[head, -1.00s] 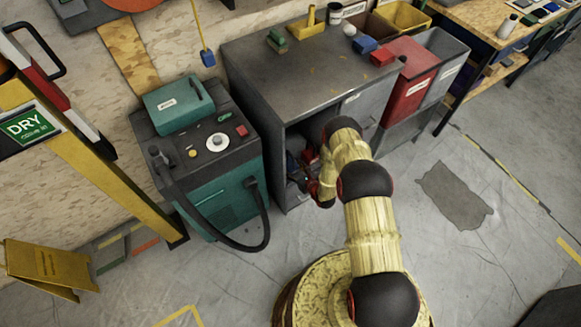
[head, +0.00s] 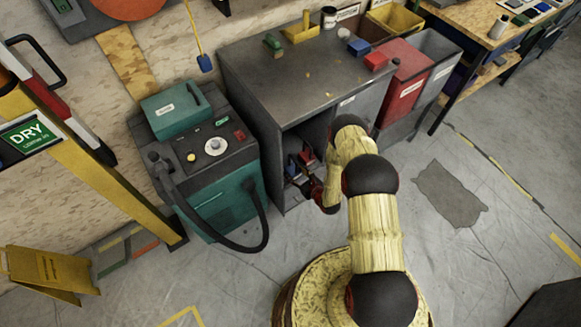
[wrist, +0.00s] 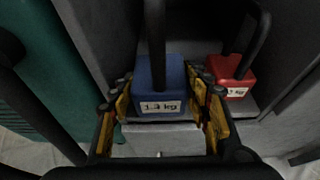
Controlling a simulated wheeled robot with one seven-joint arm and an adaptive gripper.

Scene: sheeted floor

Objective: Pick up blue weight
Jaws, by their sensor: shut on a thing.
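The blue weight (wrist: 160,88) has a black upright handle and a white label that reads like 1.3 kg. In the wrist view it sits between the yellow fingers of my gripper (wrist: 161,92), which is shut on its sides. A red weight (wrist: 232,86) with a black handle stands just to the right on the grey shelf. In the head view my gripper (head: 307,180) is at the open front of the grey cabinet, low down. The blue weight is small and mostly hidden there. I cannot tell whether it is clear of the shelf.
The grey cabinet (head: 262,75) has side walls close around my gripper. A teal machine (head: 215,200) with a black hose stands to the left. Red and grey bins (head: 405,75) stand to the right. The floor in front and to the right is open.

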